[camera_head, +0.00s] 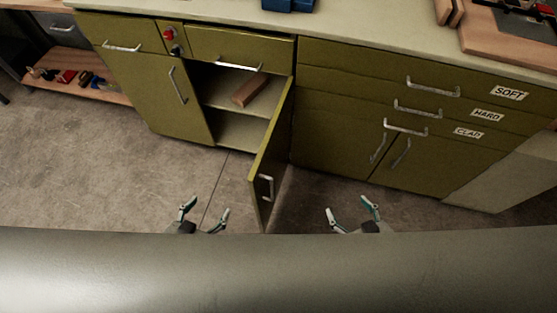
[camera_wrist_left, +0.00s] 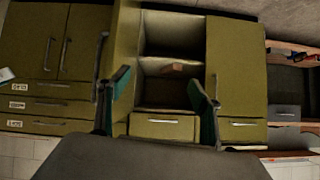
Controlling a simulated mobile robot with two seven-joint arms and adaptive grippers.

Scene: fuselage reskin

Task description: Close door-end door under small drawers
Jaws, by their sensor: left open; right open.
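The olive cabinet door (camera_head: 272,150) stands swung open toward me, its handle (camera_head: 267,187) on the face turned right. It opens from a shelved compartment (camera_head: 225,88) under a small drawer (camera_head: 240,46). A brown block (camera_head: 249,86) lies on the upper shelf. My left gripper (camera_head: 205,208) is open and empty, left of the door's free edge and apart from it. My right gripper (camera_head: 350,208) is open and empty, to the right of the door. In the left wrist view, upside down, the open door (camera_wrist_left: 123,42) shows behind the left finger of my left gripper (camera_wrist_left: 159,83).
A shut door (camera_head: 165,95) is left of the compartment. Drawers labelled SOFT, HARD and CLAR (camera_head: 425,85) and shut doors are on the right. A low wooden shelf (camera_head: 105,88) with small items is far left. The concrete floor (camera_head: 90,165) before the cabinets is clear.

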